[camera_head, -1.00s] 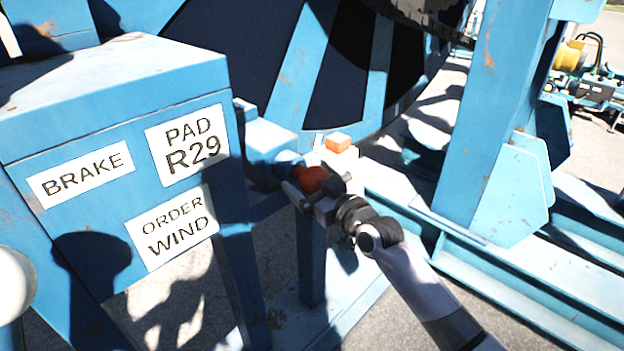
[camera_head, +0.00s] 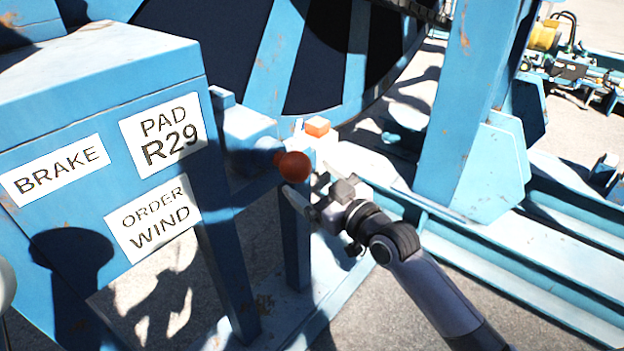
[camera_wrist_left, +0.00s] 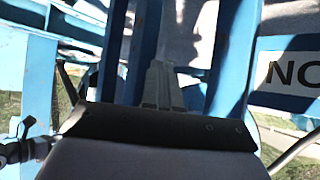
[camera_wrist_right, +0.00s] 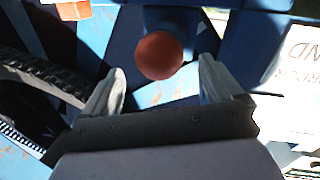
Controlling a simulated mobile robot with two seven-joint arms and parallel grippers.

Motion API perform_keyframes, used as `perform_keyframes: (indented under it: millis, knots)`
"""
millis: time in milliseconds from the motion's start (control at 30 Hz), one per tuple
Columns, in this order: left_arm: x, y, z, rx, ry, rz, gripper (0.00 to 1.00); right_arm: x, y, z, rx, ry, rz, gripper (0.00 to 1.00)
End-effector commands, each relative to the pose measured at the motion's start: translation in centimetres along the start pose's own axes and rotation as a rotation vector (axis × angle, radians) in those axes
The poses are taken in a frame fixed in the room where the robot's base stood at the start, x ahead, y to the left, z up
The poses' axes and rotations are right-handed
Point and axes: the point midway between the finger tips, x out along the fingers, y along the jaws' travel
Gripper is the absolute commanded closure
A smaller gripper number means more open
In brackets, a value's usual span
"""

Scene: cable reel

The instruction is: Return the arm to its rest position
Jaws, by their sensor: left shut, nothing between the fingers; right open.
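My right gripper (camera_head: 310,183) is open and empty, just in front of a red-orange ball knob (camera_head: 294,166). The knob sits on a blue housing beside the labelled box. In the right wrist view the knob (camera_wrist_right: 160,56) shows beyond the two spread fingers (camera_wrist_right: 161,72), apart from them. My left gripper (camera_wrist_left: 160,85) is shut with nothing between its fingers; it shows only in the left wrist view, in front of blue framework. The head view does not show it.
A blue box (camera_head: 90,85) with BRAKE, PAD R29 and ORDER WIND labels stands at left. An orange block (camera_head: 317,126) sits behind the knob. A large reel (camera_head: 330,50) is behind. A blue post (camera_head: 470,110) and base rails (camera_head: 545,270) lie to the right.

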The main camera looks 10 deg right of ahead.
Motion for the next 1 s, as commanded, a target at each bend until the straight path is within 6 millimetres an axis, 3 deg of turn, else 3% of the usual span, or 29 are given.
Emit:
perform_keyframes:
  millis: [267,367,467,700,1000]
  knots:
    - [-0.1,0.0,0.0,0.000,0.000,0.000,1.00,-0.1,-0.1,0.2,0.003,-0.005,0.000,0.07]
    - [-0.2,0.0,-0.3,-0.001,-0.001,0.000,1.00,-1.0,-0.5,1.4,0.020,-0.033,0.005,0.07]
    - [-0.6,0.0,-0.7,0.000,-0.001,0.000,1.00,-3.0,-1.3,4.0,0.056,-0.093,0.018,0.07]
    - [-1.6,0.0,-2.0,0.000,0.000,0.000,1.00,-11.4,-4.2,11.5,0.163,-0.303,0.076,0.07]
    - [-2.6,0.0,-3.4,0.001,0.001,0.000,1.00,-23.3,-7.3,17.4,0.250,-0.560,0.158,0.07]
